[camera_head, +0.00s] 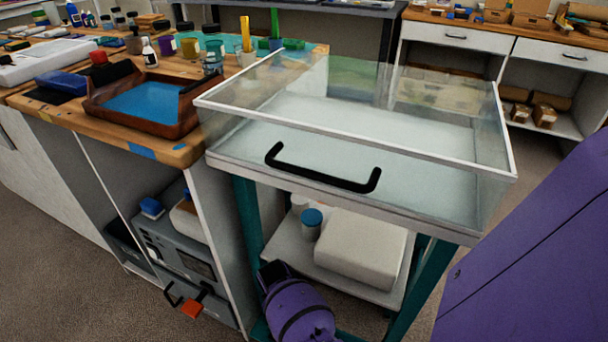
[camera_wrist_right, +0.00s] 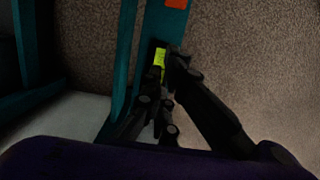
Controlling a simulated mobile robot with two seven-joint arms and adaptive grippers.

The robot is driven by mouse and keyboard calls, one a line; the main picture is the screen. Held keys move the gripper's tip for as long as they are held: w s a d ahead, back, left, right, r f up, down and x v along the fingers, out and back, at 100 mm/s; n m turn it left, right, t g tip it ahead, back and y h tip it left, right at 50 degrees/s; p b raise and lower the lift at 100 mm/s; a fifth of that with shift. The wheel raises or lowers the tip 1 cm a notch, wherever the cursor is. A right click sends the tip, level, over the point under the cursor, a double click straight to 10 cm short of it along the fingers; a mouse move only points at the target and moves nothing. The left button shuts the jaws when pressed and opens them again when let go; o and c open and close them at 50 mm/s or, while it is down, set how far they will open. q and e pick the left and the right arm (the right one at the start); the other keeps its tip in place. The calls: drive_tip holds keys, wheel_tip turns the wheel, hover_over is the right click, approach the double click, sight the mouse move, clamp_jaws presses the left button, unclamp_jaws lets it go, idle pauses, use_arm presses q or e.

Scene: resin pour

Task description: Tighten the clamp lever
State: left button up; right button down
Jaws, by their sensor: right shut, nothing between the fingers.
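My right gripper (camera_wrist_right: 164,78) is shut and empty in the right wrist view, its black fingers together over a teal frame bar. A yellow-green patch (camera_wrist_right: 158,60) shows beside the fingertips; whether it belongs to the clamp lever I cannot tell. An orange-red patch (camera_wrist_right: 176,3) sits farther up the bar, cut off by the top edge. No clamp lever stands out clearly in either view; the dark fingers may hide part of it. My left gripper is not in view.
A cart with a clear-walled cover (camera_head: 355,140) and black handle (camera_head: 322,170) stands on teal legs (camera_head: 418,285). Its lower shelf holds a white block (camera_head: 360,245) and a blue-lidded jar (camera_head: 311,224). Left is a wooden bench (camera_head: 165,152) with a blue-filled tray (camera_head: 105,118).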

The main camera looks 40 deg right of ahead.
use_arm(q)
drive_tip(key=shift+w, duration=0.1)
use_arm(e)
drive_tip(key=shift+w+a, duration=0.2)
drive_tip(key=shift+w, duration=0.05)
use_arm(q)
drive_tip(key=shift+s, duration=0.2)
